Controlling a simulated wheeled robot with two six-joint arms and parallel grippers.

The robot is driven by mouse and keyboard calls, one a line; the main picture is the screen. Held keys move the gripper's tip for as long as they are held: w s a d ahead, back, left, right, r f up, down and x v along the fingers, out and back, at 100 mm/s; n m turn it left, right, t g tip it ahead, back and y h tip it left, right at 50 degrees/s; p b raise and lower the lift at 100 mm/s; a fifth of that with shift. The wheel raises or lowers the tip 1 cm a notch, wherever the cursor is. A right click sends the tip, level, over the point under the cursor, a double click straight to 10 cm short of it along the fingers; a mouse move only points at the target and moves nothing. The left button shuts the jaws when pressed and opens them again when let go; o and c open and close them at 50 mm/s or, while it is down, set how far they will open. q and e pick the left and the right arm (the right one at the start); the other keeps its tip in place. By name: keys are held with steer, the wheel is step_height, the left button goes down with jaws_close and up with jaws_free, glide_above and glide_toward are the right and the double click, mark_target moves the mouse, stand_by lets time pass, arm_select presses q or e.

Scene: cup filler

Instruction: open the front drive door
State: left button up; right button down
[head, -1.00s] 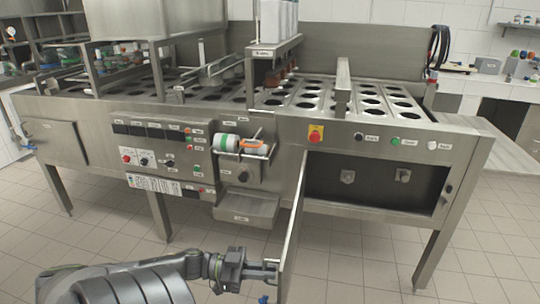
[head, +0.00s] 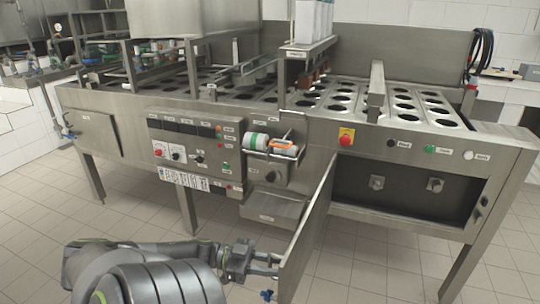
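The front drive door (head: 308,235) is a steel panel hinged at the left side of the drive opening. It stands swung out toward me, seen nearly edge-on. The dark drive compartment (head: 405,192) behind it is exposed, with two grey fittings inside. My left gripper (head: 272,264) is at the door's outer edge, its fingers reaching the panel near a blue handle (head: 267,295). I cannot tell whether the fingers are closed on anything. My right gripper is not in view.
The filler's steel top (head: 340,95) with rows of round holes is above. A control panel (head: 195,155) and a small tray (head: 272,208) are left of the door. A machine leg (head: 463,270) stands at right. Tiled floor in front is free.

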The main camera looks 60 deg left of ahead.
arm_select(q)
steer(key=b+v, duration=0.2)
steer(key=v, duration=1.5)
steer(key=shift+s+a, duration=0.15)
steer(key=shift+a, duration=0.05)
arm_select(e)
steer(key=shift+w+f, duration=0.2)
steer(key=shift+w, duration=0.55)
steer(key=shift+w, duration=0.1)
